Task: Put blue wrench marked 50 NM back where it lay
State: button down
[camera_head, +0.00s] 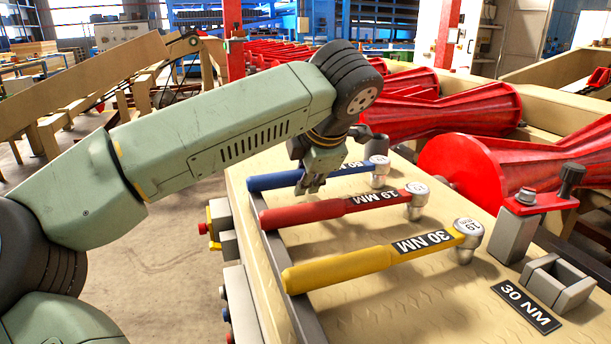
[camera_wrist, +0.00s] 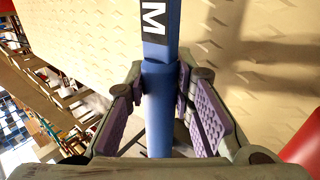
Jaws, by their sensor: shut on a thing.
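The blue wrench (camera_head: 275,181) is the rearmost of three on the beige bench top in the head view. Its dark label is partly hidden by my gripper, and its silver socket head (camera_head: 379,170) points right. My gripper (camera_head: 312,184) is shut on its blue handle from above. In the wrist view the handle (camera_wrist: 159,110) runs between the purple finger pads, with a letter M on the label above them. I cannot tell whether the wrench touches the bench or hangs just above it.
A red wrench (camera_head: 300,214) and a yellow wrench (camera_head: 340,268) lie in front, roughly parallel. A grey block holder (camera_head: 556,283) with a 30 NM plate (camera_head: 525,306) stands at the right front. Red rollers (camera_head: 480,165) stand behind the bench.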

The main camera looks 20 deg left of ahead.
jog(key=c, duration=1.3)
grip_release()
jog(key=shift+f, duration=0.1)
jog(key=shift+r+p, duration=2.7)
jog(key=shift+r, duration=1.45)
jog(key=shift+s+a+f, duration=0.1)
jog(key=shift+a, duration=0.05)
